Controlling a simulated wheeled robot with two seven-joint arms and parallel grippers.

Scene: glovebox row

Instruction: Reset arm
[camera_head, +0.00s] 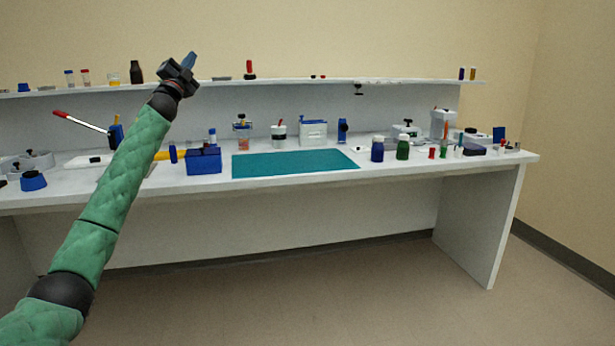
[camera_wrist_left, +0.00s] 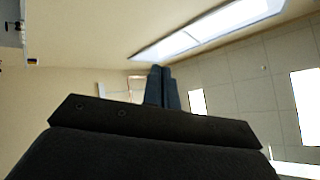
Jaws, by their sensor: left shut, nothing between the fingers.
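My left arm comes in from the lower left in the head view, in a green sleeve, and is raised in front of the bench. My left gripper (camera_head: 189,60) is at its upper end, pointing up, in front of the wall above the shelf. Its blue-grey fingers are together with nothing between them. In the left wrist view the two fingers (camera_wrist_left: 162,86) stand side by side, pointing at the ceiling and wall. My right arm and right gripper are not in view.
A long white bench (camera_head: 400,172) bears a teal mat (camera_head: 295,164), a blue box (camera_head: 204,161), a blue-lidded jar (camera_head: 377,149), a green jar (camera_head: 403,147) and several small items. A narrow shelf (camera_head: 300,80) with small bottles runs behind. Floor (camera_head: 300,300) in front is clear.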

